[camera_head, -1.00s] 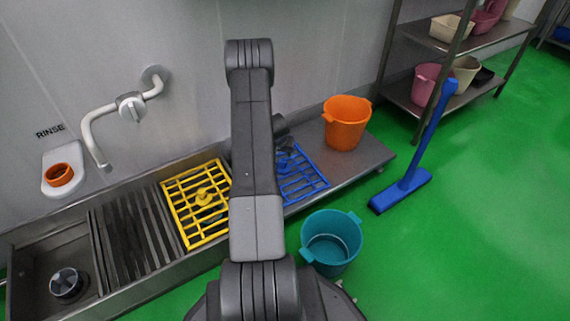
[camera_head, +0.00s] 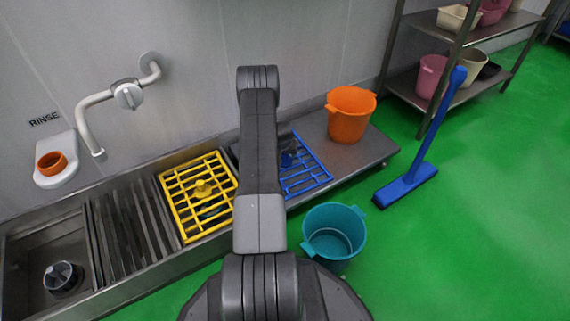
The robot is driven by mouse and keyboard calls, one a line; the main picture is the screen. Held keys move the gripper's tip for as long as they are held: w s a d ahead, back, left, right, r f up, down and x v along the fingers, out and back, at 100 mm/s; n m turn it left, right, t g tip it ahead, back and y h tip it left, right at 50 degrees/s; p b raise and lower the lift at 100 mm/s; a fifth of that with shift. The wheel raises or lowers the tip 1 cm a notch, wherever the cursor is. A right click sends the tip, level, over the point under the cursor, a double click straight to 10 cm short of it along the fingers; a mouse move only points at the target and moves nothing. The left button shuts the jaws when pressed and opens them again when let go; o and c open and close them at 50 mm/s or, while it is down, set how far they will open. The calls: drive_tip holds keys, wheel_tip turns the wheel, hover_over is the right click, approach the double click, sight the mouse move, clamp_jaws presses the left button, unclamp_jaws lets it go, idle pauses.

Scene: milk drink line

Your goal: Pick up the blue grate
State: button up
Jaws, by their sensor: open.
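The blue grate (camera_head: 313,156) lies in the steel trough (camera_head: 140,283), right of the yellow grate (camera_head: 201,190). My arm crosses in front of it and hides its left part. Its right part shows, with crossed bars and a blue knob-like piece near the arm. My gripper is hidden behind my own arm, so its place over or beside the blue grate cannot be seen.
An orange bucket (camera_head: 350,114) stands on the steel top right of the blue grate. A teal bucket (camera_head: 334,233) stands on the floor in front.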

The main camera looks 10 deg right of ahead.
drive_tip(key=shift+c, duration=0.2)
clamp_jaws()
drive_tip(key=shift+r, duration=0.1)
